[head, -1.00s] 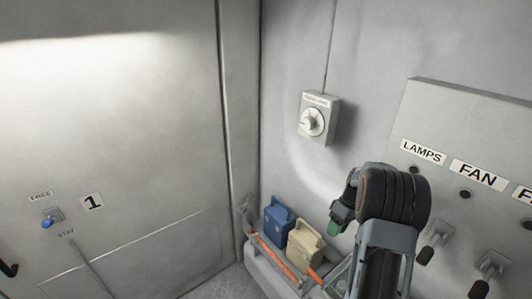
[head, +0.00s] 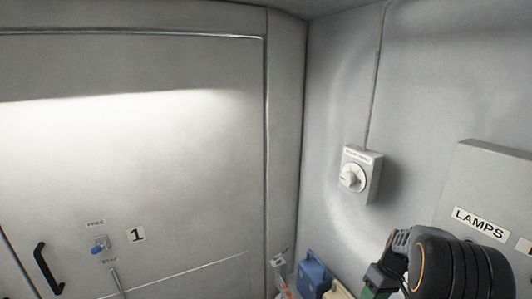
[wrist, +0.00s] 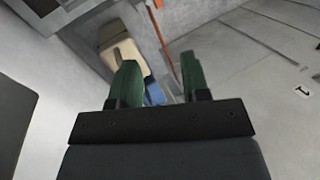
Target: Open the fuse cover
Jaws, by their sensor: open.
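No fuse cover can be made out in the current views. The grey panel (head: 490,190) with the LAMPS label (head: 480,224) stands at the right edge of the head view, mostly cut off or behind my arm. My gripper shows in the wrist view (wrist: 160,82) with its two green fingers apart and nothing between them. In the head view my dark arm fills the lower right and hides most of the gripper.
A dial box (head: 361,175) hangs on the right wall. A blue container (head: 314,272) and a beige container (head: 338,291) stand low by the corner.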

